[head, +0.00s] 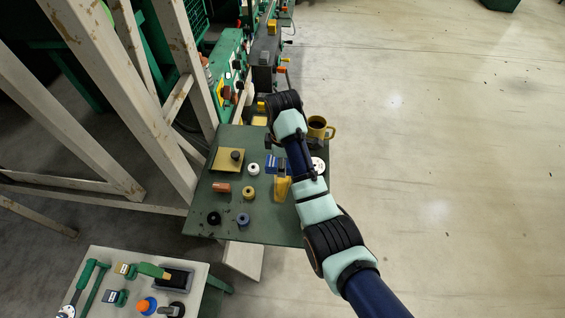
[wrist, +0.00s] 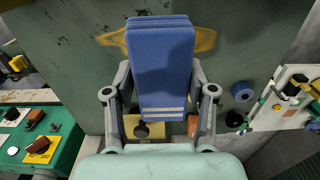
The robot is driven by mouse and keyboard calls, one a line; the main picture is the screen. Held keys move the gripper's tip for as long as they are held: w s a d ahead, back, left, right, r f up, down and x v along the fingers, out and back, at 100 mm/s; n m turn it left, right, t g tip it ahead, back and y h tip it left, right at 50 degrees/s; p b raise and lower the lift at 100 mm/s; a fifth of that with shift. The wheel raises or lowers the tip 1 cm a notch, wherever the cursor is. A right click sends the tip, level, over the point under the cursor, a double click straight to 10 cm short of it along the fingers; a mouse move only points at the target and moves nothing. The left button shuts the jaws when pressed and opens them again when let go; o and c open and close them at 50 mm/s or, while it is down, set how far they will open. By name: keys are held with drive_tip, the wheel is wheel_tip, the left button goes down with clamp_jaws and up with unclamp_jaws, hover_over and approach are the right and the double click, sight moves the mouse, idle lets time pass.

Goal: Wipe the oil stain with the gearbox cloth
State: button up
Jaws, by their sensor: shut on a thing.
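A folded blue cloth (wrist: 162,60) with pale stripes near one end is clamped between both fingers of my gripper (wrist: 160,82) in the wrist view. In the head view the blue cloth (head: 277,164) shows beside my arm, over the green table. An amber-yellow mark, apparently the oil stain (wrist: 205,40), shows on the table on both sides of the cloth, which hides its middle. In the head view the yellow patch (head: 283,188) lies just below the cloth. I cannot tell whether the cloth touches the table. My arm hides part of the table.
A pale tool table (head: 100,262) stands at lower left. Pale posts rise at left. Open floor lies right.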

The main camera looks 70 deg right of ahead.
drive_tip(key=shift+f+b, duration=1)
drive_tip(key=shift+f, duration=1.65)
drive_tip(key=shift+r+p, duration=0.2)
drive_tip(key=shift+p, duration=0.3)
drive_tip(key=shift+f, duration=0.15)
drive_tip(key=shift+p, duration=0.4)
